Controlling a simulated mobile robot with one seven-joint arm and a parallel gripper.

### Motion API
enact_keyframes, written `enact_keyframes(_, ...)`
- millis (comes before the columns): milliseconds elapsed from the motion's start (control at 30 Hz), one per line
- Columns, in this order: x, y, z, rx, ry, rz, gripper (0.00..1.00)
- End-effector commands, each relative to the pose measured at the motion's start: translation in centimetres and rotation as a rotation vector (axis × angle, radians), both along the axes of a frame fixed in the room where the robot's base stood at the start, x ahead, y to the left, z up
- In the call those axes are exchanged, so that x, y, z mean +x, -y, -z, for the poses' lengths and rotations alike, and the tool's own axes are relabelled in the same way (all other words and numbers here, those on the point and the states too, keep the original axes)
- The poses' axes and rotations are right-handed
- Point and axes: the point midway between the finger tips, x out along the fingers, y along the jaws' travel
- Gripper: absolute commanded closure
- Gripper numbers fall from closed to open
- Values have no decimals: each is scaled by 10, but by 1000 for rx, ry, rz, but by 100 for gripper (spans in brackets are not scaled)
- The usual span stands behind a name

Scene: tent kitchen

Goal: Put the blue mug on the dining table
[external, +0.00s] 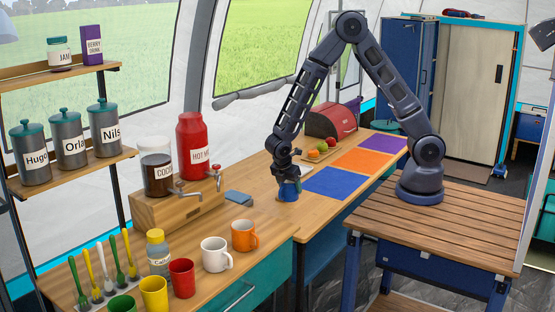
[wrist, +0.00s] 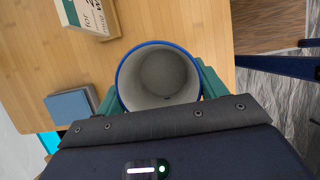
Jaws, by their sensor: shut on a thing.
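The blue mug (external: 288,191) is at the far right end of the wooden counter (external: 210,240), below my gripper (external: 288,176). In the wrist view the mug is seen from above, with a blue rim and an empty grey inside (wrist: 158,75). My green fingers press on both sides of it, so my gripper is shut on the mug. The mug looks upright; I cannot tell whether its base touches the wood. A wooden table (external: 320,209) with blue, orange and purple mats, seemingly the dining table, lies right of the mug.
A blue-grey block (external: 238,198) lies left of the mug. A wooden stand (external: 175,215) holds cocoa and red hot-drink dispensers. White (external: 216,254) and orange (external: 244,236) mugs stand in front. A tray of fruit (external: 318,153) and a red bread box (external: 333,121) are behind. The blue mat (external: 334,183) is bare.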

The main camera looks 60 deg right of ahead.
Motion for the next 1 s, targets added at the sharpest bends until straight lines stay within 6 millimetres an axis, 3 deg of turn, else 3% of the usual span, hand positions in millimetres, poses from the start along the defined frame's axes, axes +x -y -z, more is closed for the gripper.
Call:
enact_keyframes(133,-1,0,27,-2,-2,-2,54)
enact_keyframes(467,0,0,48,-1,-1,-2,54)
enact_keyframes(700,0,0,76,-1,-1,-2,54)
enact_keyframes(1000,0,0,79,0,1,-1,54)
